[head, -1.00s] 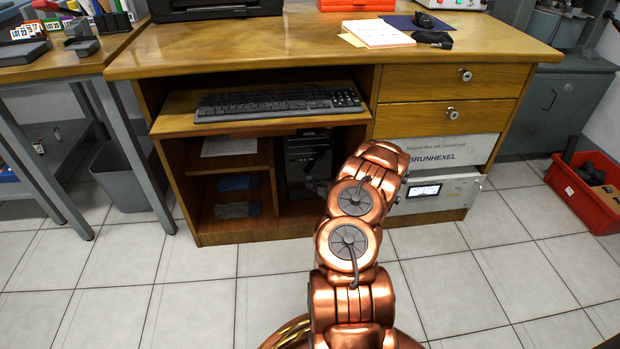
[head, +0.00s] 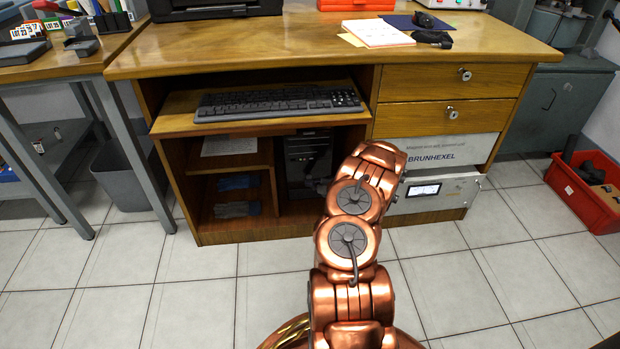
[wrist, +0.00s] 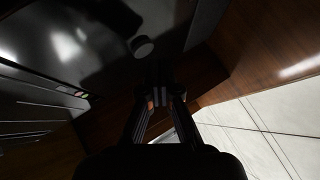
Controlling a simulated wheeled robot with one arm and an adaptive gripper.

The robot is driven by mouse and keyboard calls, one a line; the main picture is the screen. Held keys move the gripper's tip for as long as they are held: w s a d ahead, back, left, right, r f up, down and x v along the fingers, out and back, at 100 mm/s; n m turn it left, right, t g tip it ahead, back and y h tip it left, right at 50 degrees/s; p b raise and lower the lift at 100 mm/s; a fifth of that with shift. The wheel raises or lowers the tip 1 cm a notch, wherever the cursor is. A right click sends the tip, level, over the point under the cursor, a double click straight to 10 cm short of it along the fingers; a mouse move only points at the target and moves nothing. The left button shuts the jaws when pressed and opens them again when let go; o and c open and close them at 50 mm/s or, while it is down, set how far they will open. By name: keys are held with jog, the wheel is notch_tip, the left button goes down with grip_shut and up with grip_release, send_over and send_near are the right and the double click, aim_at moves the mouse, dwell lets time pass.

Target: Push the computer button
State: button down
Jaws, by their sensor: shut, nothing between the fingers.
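The black computer tower (head: 308,155) stands upright in the desk's lower bay, under the keyboard shelf. My arm's end partly covers its lower part in the head view. In the wrist view its dark, glossy front (wrist: 75,40) fills the upper left and carries a round grey button (wrist: 142,46). My gripper (wrist: 164,96) is shut and empty, with its fingertips below the button in that picture. I see no contact with the button, but the depth between them is hard to judge. In the head view the gripper is mostly hidden by my arm.
The wooden desk (head: 300,50) surrounds the tower. The keyboard shelf (head: 180,122) is overhead and a divider is to the left. A grey BRUNHEXEL unit (head: 455,150) is at the right. Tiled floor in front is clear. A red crate (head: 590,205) stands far right.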

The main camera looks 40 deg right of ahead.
jog(key=shift+w+d+p, duration=0.35)
jog(key=shift+w+p, duration=0.15)
jog(key=shift+p, duration=0.3)
dwell(0.9)
jog(key=shift+s+a+r+p, duration=0.1)
jog(key=shift+p, duration=0.2)
jog(key=shift+s+a+p, duration=0.25)
jog(key=shift+s+p, duration=0.1)
jog(key=shift+p, duration=0.15)
jog(key=s+a+p, duration=0.3)
jog(key=s+p, duration=0.1)
jog(key=p, duration=0.2)
jog(key=shift+s+a, duration=0.35)
jog(key=shift+s, duration=0.05)
jog(key=shift+p, duration=0.3)
